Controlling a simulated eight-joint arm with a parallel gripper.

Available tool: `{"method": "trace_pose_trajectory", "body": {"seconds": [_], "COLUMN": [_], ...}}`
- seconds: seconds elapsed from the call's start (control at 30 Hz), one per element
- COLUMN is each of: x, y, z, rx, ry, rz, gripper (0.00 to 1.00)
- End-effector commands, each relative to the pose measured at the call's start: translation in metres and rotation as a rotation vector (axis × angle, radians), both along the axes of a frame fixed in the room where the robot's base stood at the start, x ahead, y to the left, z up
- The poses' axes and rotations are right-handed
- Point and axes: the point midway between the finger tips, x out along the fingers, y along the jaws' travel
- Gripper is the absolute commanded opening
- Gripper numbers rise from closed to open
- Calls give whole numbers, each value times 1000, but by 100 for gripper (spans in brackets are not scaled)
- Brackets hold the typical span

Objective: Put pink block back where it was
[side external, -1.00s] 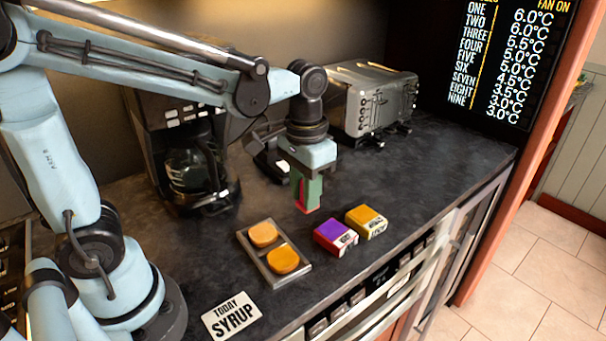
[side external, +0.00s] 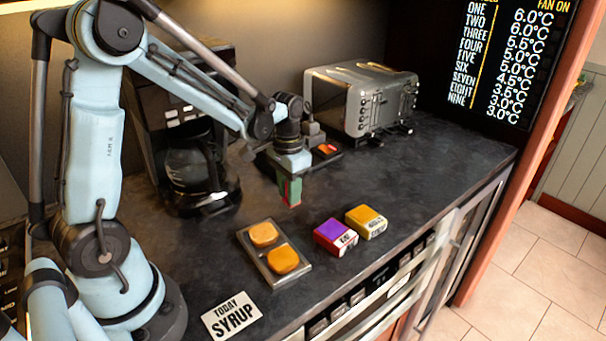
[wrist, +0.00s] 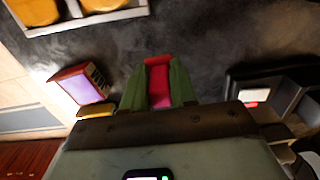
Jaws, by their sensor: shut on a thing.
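My gripper (side external: 290,191) is shut on the pink block and hangs over the dark counter, behind the pancake tray. In the wrist view, the pink block (wrist: 158,80) sits between the green fingers of my gripper (wrist: 157,84). In the side view the fingers hide most of the block, and I cannot tell its exact height above the counter. A purple-topped box (side external: 335,236) and a yellow box (side external: 366,222) stand side by side to the right. The purple-topped box also shows in the wrist view (wrist: 82,86).
A metal tray (side external: 256,265) holds two round pancakes. A SYRUP card (side external: 231,315) lies at the front. A coffee maker (side external: 190,165) stands at the left and a toaster (side external: 363,97) at the back. The right counter is clear.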

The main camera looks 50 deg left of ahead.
Motion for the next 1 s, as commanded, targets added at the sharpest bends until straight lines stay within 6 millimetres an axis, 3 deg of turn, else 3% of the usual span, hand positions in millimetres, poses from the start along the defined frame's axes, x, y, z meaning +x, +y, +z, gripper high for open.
{"method": "trace_pose_trajectory", "body": {"seconds": [0.2, 0.6, 0.63, 0.77, 0.8, 1.0], "x": [0, 0, 0, 0, 0, 0], "y": [0, -1, -1, -1, -1, -1], "z": [-23, -26, -27, -26, -26, -26], "rx": [0, 0, 0, 0, 0, 0], "ry": [0, 0, 0, 0, 0, 0], "rz": [0, 1, 1, 1, 1, 1], "gripper": [0, 0, 28, 48, 52, 52]}}
